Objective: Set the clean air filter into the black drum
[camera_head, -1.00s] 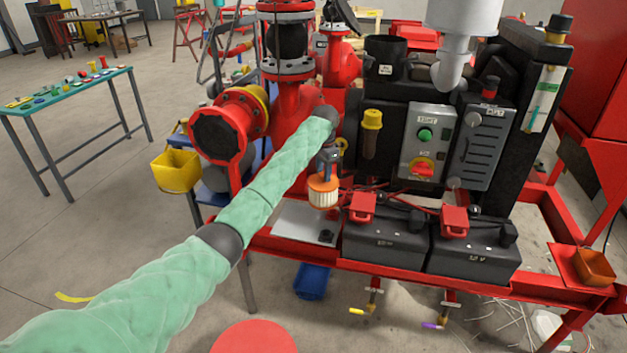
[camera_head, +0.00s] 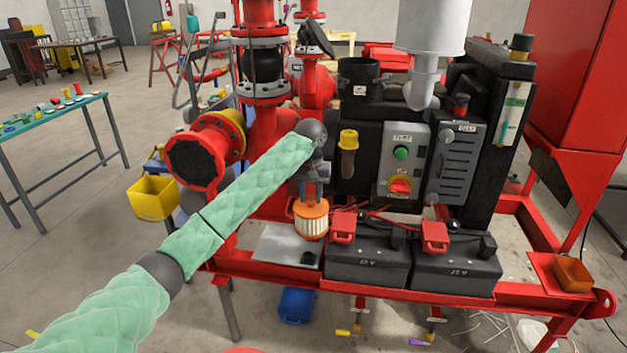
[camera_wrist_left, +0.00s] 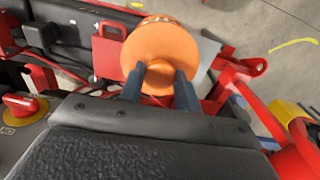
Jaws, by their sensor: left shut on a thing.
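The air filter (camera_head: 311,222) has an orange cap and a pale pleated body. It hangs upright from my left gripper (camera_head: 311,193), whose fingers are shut on the knob of its cap. In the left wrist view the orange cap of the filter (camera_wrist_left: 160,50) sits between the two dark fingertips (camera_wrist_left: 160,82) and hides the body. The black drum (camera_head: 353,79), an upright cylinder with an open top and a white label, stands behind, higher and to the right of the filter. My right gripper is not in view.
Two black batteries (camera_head: 457,268) with red clamps stand right of the filter. A grey plate (camera_head: 280,247) lies below it. Red pipework (camera_head: 262,135) rises left of the drum. A yellow-capped part (camera_head: 348,143) and a control box (camera_head: 402,160) sit below the drum.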

